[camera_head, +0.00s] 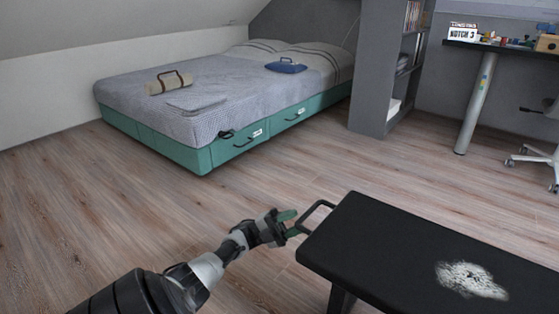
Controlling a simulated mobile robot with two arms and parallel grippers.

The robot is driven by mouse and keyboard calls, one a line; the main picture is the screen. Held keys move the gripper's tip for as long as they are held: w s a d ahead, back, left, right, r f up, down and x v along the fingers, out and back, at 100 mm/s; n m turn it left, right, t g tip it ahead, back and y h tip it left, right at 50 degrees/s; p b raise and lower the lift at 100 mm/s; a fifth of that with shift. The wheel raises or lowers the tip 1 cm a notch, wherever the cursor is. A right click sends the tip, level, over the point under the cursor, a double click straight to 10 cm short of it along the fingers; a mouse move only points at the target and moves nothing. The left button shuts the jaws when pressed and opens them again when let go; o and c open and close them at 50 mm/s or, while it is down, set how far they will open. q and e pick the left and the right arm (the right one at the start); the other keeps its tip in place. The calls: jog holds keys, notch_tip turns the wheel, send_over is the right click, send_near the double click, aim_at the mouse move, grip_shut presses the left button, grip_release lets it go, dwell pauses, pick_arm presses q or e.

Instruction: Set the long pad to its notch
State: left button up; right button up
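A long black padded bench top (385,240), which I take as the long pad, extends from the lower middle to the right edge, with a white powdery patch on it. A dark loop handle (318,207) sticks out from its left end. My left gripper (291,224) is at that handle, its green fingers apart. The handle's left corner is at or between the fingertips; I cannot tell whether they touch it. A white sign (463,32) on the desk reads "NOTCH 3"; its smaller top line is hard to read. No notches show. My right gripper is not in view.
A bed with a green base (205,158) stands at the back, with a rolled beige bundle (168,83) and a blue cushion (286,66) on it. A grey shelf unit (376,75) and desk (505,48) stand at right. The wooden floor (300,165) between is clear.

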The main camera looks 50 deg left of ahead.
pick_arm(q)
jog(key=b+v, duration=0.1)
jog(key=v, duration=0.5)
jog(key=shift+s, duration=0.15)
jog(key=shift+a, duration=0.15)
